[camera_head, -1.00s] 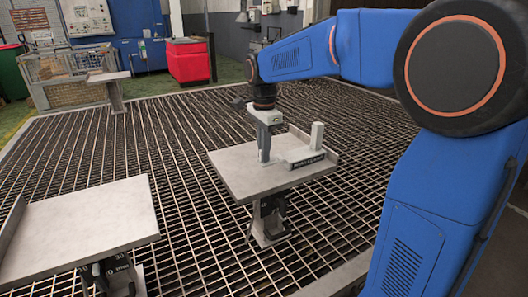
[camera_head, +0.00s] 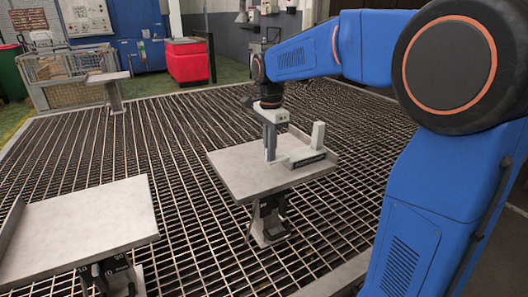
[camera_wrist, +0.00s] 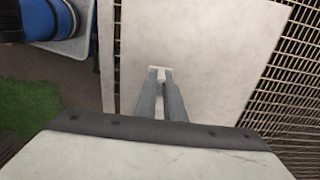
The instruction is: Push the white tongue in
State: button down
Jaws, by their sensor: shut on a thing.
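A low pale fixture (camera_head: 302,156) with a dark label strip and an upright white block (camera_head: 318,135) stands on the tilted-looking grey table (camera_head: 238,178), near its right side. My gripper (camera_head: 271,158) points down at the table, just left of the fixture. Its two grey fingers (camera_wrist: 160,78) are close together in the wrist view, with a small white piece, the white tongue (camera_wrist: 158,69), at their tips. The fingers hide most of the tongue. In the head view it is too small to see clearly, and how far it stands out of the fixture cannot be told.
A second grey table (camera_head: 85,225) stands at the lower left and a small one (camera_head: 108,77) at the far left. A grating floor lies around them. A red bin (camera_head: 187,62) and a wire crate (camera_head: 65,75) stand behind. The table's left part is bare.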

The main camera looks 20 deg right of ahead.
aim_at(282, 156)
jog(key=shift+w+d, duration=0.25)
jog(key=shift+d, duration=0.9)
jog(key=shift+w+d, duration=0.2)
jog(key=shift+d, duration=0.9)
jog(key=c, duration=1.8)
grip_release()
jog(key=shift+c, duration=0.2)
jog(key=shift+r, duration=0.1)
notch_tip(282, 156, up, 17)
jog(key=shift+r, duration=0.1)
